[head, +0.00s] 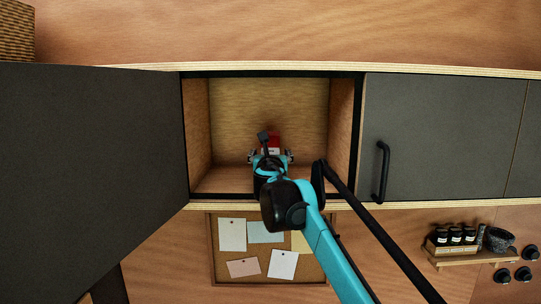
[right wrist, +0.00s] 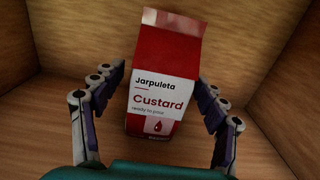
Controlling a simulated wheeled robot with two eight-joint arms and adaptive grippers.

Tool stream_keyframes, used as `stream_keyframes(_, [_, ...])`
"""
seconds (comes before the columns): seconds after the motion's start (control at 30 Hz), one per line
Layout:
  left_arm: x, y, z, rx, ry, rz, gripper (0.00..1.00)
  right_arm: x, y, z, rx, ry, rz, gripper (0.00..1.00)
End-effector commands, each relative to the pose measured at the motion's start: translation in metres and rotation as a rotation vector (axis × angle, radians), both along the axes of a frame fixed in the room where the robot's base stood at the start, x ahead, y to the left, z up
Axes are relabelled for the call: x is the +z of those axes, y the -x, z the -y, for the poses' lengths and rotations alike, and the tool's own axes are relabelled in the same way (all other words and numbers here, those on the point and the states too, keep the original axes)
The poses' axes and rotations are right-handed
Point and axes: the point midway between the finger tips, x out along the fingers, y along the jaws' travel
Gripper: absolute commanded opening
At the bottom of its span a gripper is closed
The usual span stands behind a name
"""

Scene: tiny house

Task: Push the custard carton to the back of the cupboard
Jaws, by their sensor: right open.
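The custard carton (right wrist: 163,80) is red and white and stands upright on the cupboard floor in the right wrist view. In the head view only its red top (head: 273,141) shows; my right gripper and arm hide the rest. My right gripper (head: 271,157) is inside the open cupboard (head: 270,100). In the right wrist view my right gripper (right wrist: 160,105) is open, with one finger on each side of the carton's lower part. I cannot tell whether the fingers touch it. My left gripper is not in view.
The cupboard's grey door (head: 95,160) stands open at the left. A closed grey door (head: 440,135) with a black handle is at the right. A pinboard (head: 265,270) hangs below, and a small shelf (head: 465,257) with jars is at the lower right.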

Motion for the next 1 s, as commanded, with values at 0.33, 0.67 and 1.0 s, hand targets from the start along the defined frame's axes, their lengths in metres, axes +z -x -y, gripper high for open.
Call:
stream_keyframes(0.33, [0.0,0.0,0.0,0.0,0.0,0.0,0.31,0.001,0.008,0.0,0.001,0.001,0.0,0.73])
stream_keyframes(0.67, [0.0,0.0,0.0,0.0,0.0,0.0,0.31,0.0,0.069,-0.001,0.002,0.0,0.0,0.73])
stream_keyframes(1.0, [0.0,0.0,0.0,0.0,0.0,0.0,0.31,0.0,0.117,-0.001,0.0,0.0,0.0,0.73])
